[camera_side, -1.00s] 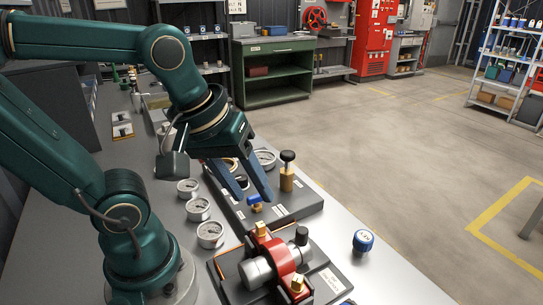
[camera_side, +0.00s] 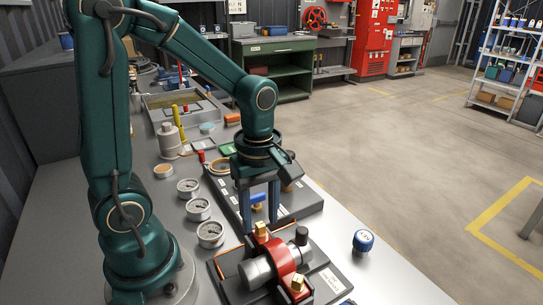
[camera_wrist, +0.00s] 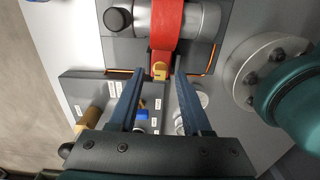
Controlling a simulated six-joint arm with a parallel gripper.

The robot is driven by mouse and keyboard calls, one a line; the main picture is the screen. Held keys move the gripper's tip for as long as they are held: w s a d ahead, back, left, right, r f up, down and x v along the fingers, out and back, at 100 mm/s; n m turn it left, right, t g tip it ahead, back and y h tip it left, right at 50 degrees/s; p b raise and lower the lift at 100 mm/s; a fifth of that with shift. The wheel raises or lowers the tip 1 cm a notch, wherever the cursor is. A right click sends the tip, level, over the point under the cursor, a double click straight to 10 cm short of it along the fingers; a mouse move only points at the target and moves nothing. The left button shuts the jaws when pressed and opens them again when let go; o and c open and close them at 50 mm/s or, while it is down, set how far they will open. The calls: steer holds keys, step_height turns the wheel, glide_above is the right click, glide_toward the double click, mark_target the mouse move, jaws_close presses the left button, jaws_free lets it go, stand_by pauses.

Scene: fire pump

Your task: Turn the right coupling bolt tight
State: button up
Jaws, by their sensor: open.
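A red coupling clamp (camera_side: 282,253) wraps a grey pipe on a dark plate and carries two brass bolts. One brass bolt (camera_side: 262,230) is at its far end, the other brass bolt (camera_side: 297,284) at its near end. I cannot tell which one is called right. My gripper (camera_side: 259,225) points down, open and empty, its blue fingers at the far bolt. In the wrist view, that bolt (camera_wrist: 160,70) shows in the gap between the fingertips (camera_wrist: 160,76). I cannot tell how far the tips reach down beside it. The near bolt is out of the wrist view.
A dark panel with a blue-handled valve (camera_side: 257,198) lies behind the clamp, partly behind the fingers. Several gauges (camera_side: 211,234) stand to the left. A black knob (camera_side: 302,236) stands beside the pipe. A blue-capped knob (camera_side: 363,241) stands at right on open bench.

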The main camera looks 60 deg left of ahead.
steer(key=shift+f, duration=0.4)
jaws_close()
